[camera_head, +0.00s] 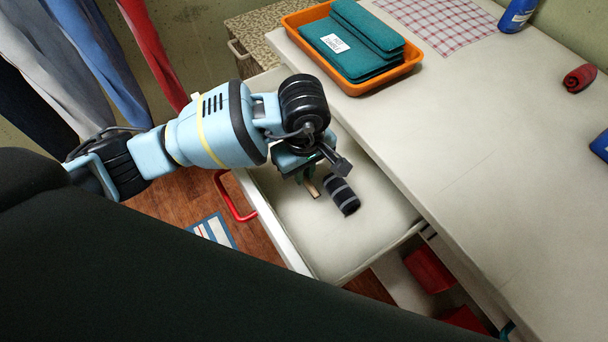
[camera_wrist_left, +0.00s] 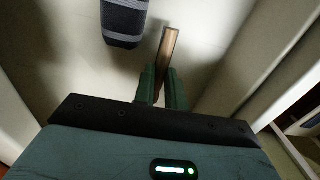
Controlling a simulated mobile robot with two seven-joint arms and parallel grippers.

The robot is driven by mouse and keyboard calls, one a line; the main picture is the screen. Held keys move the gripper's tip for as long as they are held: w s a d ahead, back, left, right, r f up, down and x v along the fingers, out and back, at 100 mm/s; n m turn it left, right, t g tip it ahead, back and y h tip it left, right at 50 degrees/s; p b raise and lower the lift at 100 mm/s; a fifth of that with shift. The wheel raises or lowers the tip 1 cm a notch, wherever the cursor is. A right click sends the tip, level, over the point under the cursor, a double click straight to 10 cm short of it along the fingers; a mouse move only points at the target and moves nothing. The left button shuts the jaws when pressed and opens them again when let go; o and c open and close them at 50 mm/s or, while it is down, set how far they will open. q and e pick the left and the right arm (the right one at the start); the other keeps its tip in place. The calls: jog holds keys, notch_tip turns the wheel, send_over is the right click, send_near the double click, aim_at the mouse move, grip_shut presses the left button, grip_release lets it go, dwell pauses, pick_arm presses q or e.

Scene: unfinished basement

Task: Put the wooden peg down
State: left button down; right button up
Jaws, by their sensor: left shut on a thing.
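My left gripper (camera_head: 304,176) is over the open drawer and is shut on the wooden peg (camera_head: 312,189), a short brown stick. In the left wrist view the peg (camera_wrist_left: 169,47) sticks out beyond the green fingers of the left gripper (camera_wrist_left: 163,86), and its near end is hidden between them. I cannot tell whether the peg touches the drawer floor (camera_head: 350,245). A dark grey striped roll (camera_head: 342,195) lies in the drawer just right of the peg, apart from it; the roll also shows in the left wrist view (camera_wrist_left: 124,20). My right gripper is not in view.
The worktop (camera_head: 470,150) overhangs on the right. It carries an orange tray (camera_head: 352,87) with teal folders (camera_head: 352,42), a checked cloth (camera_head: 440,22), a dark red roll (camera_head: 579,78) and blue items. Free drawer floor lies nearer me. A red handle (camera_head: 236,200) is on the drawer front.

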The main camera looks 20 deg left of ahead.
pick_arm(q)
jog(key=shift+f, duration=1.3)
jog(key=shift+f, duration=0.1)
jog(key=c, duration=1.5)
grip_release()
jog(key=shift+o, duration=0.2)
notch_tip(320, 180, up, 12)
jog(key=shift+p, duration=0.35)
